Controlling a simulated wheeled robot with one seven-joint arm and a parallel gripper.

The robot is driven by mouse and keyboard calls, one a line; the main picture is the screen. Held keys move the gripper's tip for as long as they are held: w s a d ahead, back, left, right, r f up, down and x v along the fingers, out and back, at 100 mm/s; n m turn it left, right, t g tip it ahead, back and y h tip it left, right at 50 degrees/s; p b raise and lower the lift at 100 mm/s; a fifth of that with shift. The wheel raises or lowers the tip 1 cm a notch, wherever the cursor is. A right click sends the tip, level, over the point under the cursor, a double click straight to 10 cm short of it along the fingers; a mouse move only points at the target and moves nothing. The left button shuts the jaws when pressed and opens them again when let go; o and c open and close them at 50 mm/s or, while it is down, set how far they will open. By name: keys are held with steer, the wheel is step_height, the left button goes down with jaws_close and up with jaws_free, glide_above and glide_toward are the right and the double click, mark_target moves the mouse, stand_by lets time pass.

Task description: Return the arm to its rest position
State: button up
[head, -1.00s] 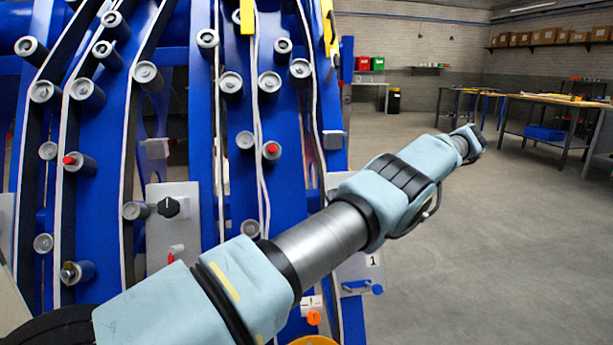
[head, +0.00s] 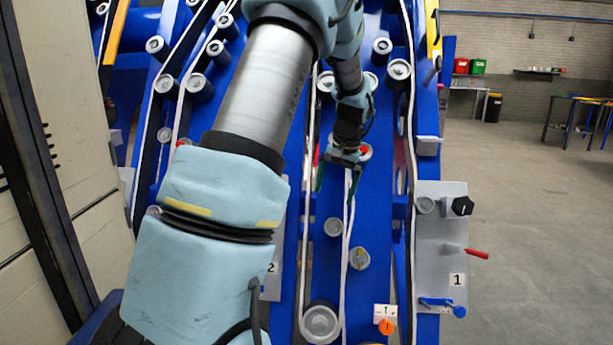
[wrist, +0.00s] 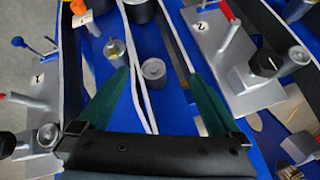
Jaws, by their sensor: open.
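I cannot tell how far the fingertips are from the chassis. My arm covers part of the chassis and its rollers in the head view.
Grey plate 1 (head: 436,225) carries a black knob (head: 463,206) and a red lever (head: 477,254). An orange knob (head: 386,327) sits lower down. A grey cabinet (head: 40,200) stands close on the left. Open floor (head: 540,220) lies to the right.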

steer(key=s+a+f+n+h, duration=0.1)
steer(key=s+a, duration=0.4)
steer(key=s, duration=0.3)
steer(key=s+a+f+n, duration=0.1)
steer(key=s+a+n, duration=0.1)
steer(key=s+a, duration=0.45)
steer(key=s+a+f+n+h, duration=0.1)
steer(key=s+a, duration=0.2)
steer(key=s, duration=0.6)
step_height(320, 180, up, 17)
steer(key=p, duration=1.7)
steer(key=shift+d, duration=0.15)
steer(key=shift+w, duration=0.1)
